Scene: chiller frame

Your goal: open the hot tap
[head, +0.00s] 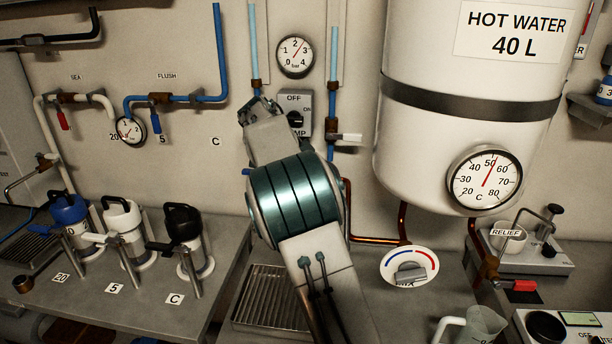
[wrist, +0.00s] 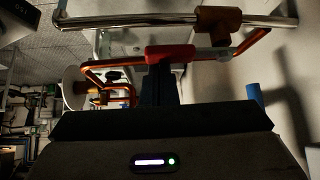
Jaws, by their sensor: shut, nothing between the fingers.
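My arm hides part of the wall.
The pump switch (head: 292,113) is close to my gripper. A white-tipped lever (head: 345,137) is on the blue pipe to its right. A mixer dial (head: 408,267) is below the tank. A chrome bar (wrist: 130,21) crosses the wrist view's top.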

